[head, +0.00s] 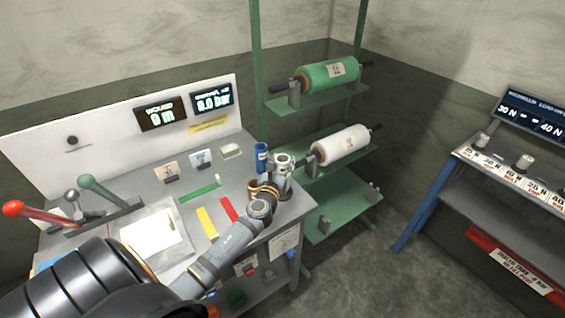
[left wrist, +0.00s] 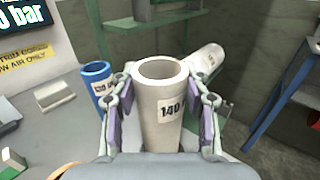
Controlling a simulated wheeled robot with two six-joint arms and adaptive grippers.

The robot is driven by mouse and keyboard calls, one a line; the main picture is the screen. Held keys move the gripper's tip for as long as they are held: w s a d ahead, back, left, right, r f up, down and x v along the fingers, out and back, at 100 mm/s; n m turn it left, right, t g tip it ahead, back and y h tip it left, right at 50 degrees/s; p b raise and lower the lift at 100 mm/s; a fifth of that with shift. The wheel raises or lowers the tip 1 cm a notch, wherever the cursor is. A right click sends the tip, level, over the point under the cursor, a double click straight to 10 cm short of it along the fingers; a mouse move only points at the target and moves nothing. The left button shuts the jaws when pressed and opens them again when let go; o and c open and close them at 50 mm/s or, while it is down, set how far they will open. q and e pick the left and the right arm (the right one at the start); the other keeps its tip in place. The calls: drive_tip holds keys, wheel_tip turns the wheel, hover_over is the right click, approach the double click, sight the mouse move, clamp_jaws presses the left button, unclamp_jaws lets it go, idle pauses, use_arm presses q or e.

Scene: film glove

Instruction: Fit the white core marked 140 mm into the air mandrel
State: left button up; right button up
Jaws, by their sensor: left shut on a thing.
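The white core marked 140 (left wrist: 160,120) stands upright between the fingers of my left gripper (left wrist: 160,112), which is shut on it. In the head view my left gripper (head: 270,185) is at the bench's right end, with the top of the white core (head: 283,160) showing above it. A blue core (head: 262,156) stands just left of it; it also shows in the left wrist view (left wrist: 97,72). I cannot pick out the air mandrel for certain in either view. My right gripper is not in view.
A green rack right of the bench holds a green roll (head: 328,75) and a white roll (head: 341,144) on shafts. The display (head: 212,99) reads 0.0 bar. Red (head: 15,208) and green (head: 88,182) levers stand at the bench's left. A blue-legged stand (head: 415,212) is far right.

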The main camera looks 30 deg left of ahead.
use_arm(q)
drive_tip(key=shift+f+b, duration=1.2)
drive_tip(key=shift+f, duration=0.15)
drive_tip(key=o, duration=1.2)
drive_tip(key=v, duration=1.2)
drive_tip(key=shift+f, duration=0.1)
